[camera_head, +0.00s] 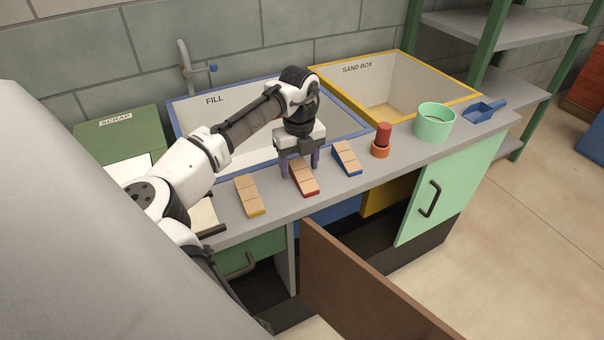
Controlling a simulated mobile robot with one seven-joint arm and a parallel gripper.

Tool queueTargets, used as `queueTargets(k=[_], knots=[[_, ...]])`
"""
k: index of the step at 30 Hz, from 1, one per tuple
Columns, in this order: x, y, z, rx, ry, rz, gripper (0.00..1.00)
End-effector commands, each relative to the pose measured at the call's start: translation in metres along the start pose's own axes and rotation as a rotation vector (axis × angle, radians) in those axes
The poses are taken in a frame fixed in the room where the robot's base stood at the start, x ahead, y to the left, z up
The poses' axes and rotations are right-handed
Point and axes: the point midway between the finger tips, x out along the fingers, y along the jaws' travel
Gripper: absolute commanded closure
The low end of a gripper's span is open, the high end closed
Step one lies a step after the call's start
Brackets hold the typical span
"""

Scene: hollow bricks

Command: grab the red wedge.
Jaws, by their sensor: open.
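The red wedge (304,178) lies on the grey counter, in the middle of three wedges. It has a tan stepped top and a red edge along its base. My gripper (300,172) points down over the red wedge with its fingers apart, one on each side of the wedge's upper end. The fingers look low, near the wedge, but I cannot tell whether they touch it. The gripper body hides the far end of the wedge.
A yellow-edged wedge (249,195) lies to the left and a blue-edged wedge (347,158) close on the right. Behind are the FILL basin (184,112) and SAND BOX (440,84). A brown door (365,290) juts out in front.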

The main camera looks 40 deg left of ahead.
Motion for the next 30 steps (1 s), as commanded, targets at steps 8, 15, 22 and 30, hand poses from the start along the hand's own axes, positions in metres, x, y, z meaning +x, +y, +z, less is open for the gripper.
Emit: queueTargets(k=[8, 15, 22, 30], knots=[[0.0077, -0.0002, -0.0003, 0.000, 0.000, -0.001, 0.38], [0.0074, -0.0004, -0.0002, 0.000, 0.000, -0.001, 0.64], [0.0070, -0.0005, -0.0001, 0.000, 0.000, -0.002, 0.89], [0.0042, -0.0007, 0.0000, 0.000, -0.001, -0.002, 0.89]])
